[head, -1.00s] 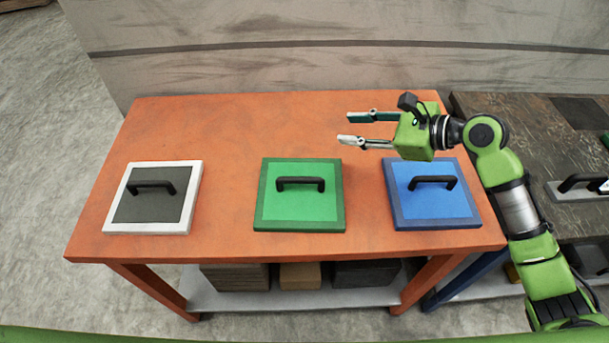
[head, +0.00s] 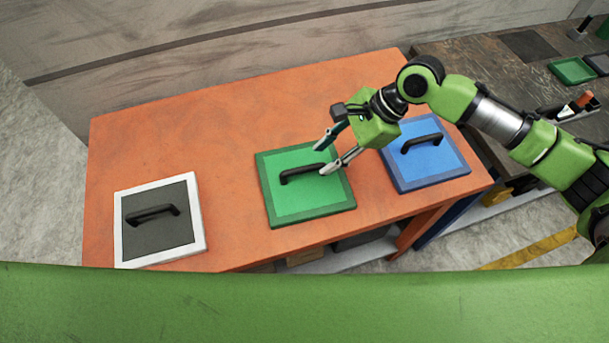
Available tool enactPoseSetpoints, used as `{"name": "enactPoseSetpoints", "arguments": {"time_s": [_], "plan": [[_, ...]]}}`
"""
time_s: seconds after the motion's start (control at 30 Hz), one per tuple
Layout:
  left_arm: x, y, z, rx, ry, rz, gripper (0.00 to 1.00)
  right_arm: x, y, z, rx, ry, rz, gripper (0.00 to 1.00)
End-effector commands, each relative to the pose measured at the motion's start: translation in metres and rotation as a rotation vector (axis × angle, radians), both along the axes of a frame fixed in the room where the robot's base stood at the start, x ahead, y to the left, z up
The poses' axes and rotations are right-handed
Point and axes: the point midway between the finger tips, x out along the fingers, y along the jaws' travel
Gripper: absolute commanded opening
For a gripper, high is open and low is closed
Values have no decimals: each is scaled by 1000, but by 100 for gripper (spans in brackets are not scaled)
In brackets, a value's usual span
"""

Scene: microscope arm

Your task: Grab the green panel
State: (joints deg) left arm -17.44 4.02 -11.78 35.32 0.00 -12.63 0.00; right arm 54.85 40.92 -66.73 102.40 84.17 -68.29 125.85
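The green panel (head: 305,203) lies flat on the orange table, between a grey panel and a blue panel. It has a darker green border and a black bar handle (head: 298,174) on top. My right gripper (head: 321,160) is over the panel's upper right part, with its fingers pointing left and down. Its two fingers are apart, near the right end of the handle. I cannot tell whether a finger touches the handle. My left gripper is not in view.
The grey panel with a white border (head: 201,215) lies on the left of the orange table (head: 190,135). The blue panel (head: 430,165) lies on the right, under and beside my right arm. A dark table (head: 470,62) with tools stands farther right. The orange table's back is clear.

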Motion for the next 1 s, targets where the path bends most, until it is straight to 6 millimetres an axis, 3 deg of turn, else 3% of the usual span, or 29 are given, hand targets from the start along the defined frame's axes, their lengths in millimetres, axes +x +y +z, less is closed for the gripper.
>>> {"name": "enactPoseSetpoints", "arguments": {"time_s": [0.67,0.97,1.0], "plan": [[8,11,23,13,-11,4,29,3,48,-64,1,1,-1,32],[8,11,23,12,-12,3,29,3,51,-70,2,-1,-1,32],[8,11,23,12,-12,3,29,3,51,-69,2,-1,-1,21]]}}
